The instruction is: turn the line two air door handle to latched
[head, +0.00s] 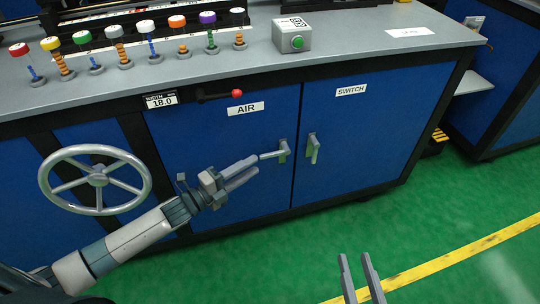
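The AIR door (220,155) is a blue cabinet door with a white AIR label. Its grey lever handle (272,155) lies roughly level, pointing left from its mount near the door's right edge. My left gripper (257,164) is in front of this door, with its fingertips close to the lever's free end. Its two fingers look slightly apart, with nothing visibly held; I cannot tell whether they touch the lever. My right gripper (355,258) is low at the bottom, open and empty, over the green floor and well away from the handle.
The SWITCH door (355,130) is to the right, its handle (313,147) hanging downward. A grey handwheel (97,179) stands out at left, beside my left arm. A red-knobbed lever (220,95) sits above the AIR label. The green floor (290,250) in front is clear.

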